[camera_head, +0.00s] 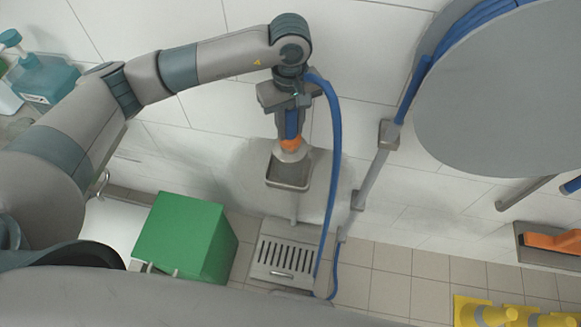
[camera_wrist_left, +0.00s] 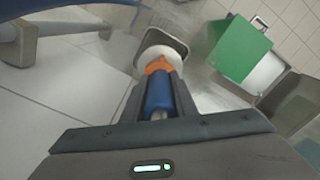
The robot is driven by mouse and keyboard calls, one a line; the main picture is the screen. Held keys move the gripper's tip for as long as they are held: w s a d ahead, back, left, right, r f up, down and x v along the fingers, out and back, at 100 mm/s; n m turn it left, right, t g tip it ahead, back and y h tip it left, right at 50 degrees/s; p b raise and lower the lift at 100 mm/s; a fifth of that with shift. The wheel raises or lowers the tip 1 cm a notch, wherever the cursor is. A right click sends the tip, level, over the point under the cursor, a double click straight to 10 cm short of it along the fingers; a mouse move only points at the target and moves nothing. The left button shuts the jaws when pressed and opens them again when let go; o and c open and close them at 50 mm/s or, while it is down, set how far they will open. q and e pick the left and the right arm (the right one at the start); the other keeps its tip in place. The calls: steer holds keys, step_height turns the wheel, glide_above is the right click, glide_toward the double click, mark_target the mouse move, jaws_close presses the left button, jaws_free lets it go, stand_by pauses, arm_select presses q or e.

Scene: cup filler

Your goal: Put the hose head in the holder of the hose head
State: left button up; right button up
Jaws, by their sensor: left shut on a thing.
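My left gripper (camera_head: 289,124) is shut on the hose head, and it also shows in the left wrist view (camera_wrist_left: 160,98). The hose head (camera_head: 291,145) has a blue body, an orange collar and a pale round tip; its blue body shows between the fingers in the left wrist view (camera_wrist_left: 158,92). It points down toward the grey metal holder (camera_head: 288,184), an open box on a thin post by the wall. The holder's rim (camera_wrist_left: 179,44) shows behind the tip. The tip overlaps the holder's opening; I cannot tell whether it is inside or above. My right gripper is not in view.
A blue hose (camera_head: 335,150) hangs from the wrist to the floor beside a slotted drain (camera_head: 283,257). A green box (camera_head: 183,235) stands to the left. A large grey disc-shaped reel (camera_head: 500,95) fills the upper right, with a pipe (camera_head: 374,178) on the wall.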

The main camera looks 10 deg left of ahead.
mark_target(290, 140)
arm_select(q)
steer(key=shift+w+f, duration=0.15)
steer(key=shift+f, duration=0.3)
step_height(290, 140, down, 4)
steer(key=shift+f+p, duration=0.25)
steer(key=shift+p, duration=1)
steer(key=shift+f, duration=0.45)
steer(key=shift+f+p, duration=0.35)
steer(key=shift+f, duration=0.15)
step_height(290, 140, down, 2)
steer(key=shift+f+p, duration=0.25)
steer(key=shift+p, duration=0.2)
steer(key=shift+f, duration=0.1)
